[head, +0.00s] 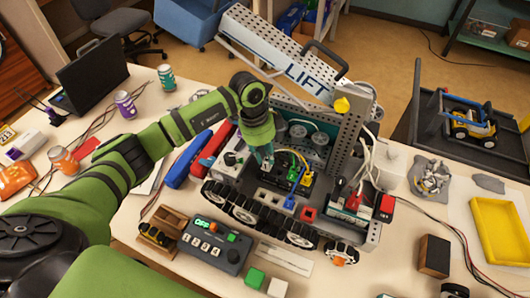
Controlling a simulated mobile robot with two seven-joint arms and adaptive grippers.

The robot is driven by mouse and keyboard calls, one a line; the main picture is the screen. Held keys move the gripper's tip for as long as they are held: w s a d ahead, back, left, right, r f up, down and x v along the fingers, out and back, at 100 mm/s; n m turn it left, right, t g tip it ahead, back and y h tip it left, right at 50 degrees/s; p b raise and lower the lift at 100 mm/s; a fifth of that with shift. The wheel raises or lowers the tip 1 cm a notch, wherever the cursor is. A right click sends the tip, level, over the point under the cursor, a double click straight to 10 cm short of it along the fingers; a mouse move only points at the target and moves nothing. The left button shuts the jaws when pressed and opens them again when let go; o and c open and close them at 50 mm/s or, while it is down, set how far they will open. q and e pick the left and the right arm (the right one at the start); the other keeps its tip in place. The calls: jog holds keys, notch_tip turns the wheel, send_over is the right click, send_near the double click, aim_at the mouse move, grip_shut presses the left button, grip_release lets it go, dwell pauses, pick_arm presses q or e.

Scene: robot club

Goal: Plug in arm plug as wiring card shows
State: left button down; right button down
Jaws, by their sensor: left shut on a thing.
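My left arm reaches in from the left, and its gripper (266,158) points down over the open middle of the tracked robot (250,210). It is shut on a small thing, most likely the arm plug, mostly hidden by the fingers. Just right of it is a dark board with sockets. A green plug (293,173) and a blue plug (289,202) sit there, with yellow wires beside them. A red plug (353,203) is farther right. I cannot tell whether the held thing touches a socket. I cannot make out the wiring card for certain. My right gripper is out of view.
The tilted LIFT arm (290,65) rises behind the work spot, with a grey upright plate (353,130) on its right. A keypad box (215,245) stands in front. Cans, a laptop (93,75) and cables lie left. A yellow tray (500,232) is right.

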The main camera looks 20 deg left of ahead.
pick_arm(q)
jog(key=shift+s+f, duration=0.1)
jog(key=shift+f, duration=0.05)
jog(key=c, duration=1)
grip_release()
jog(key=shift+r+p, duration=2.9)
jog(key=shift+r, duration=0.2)
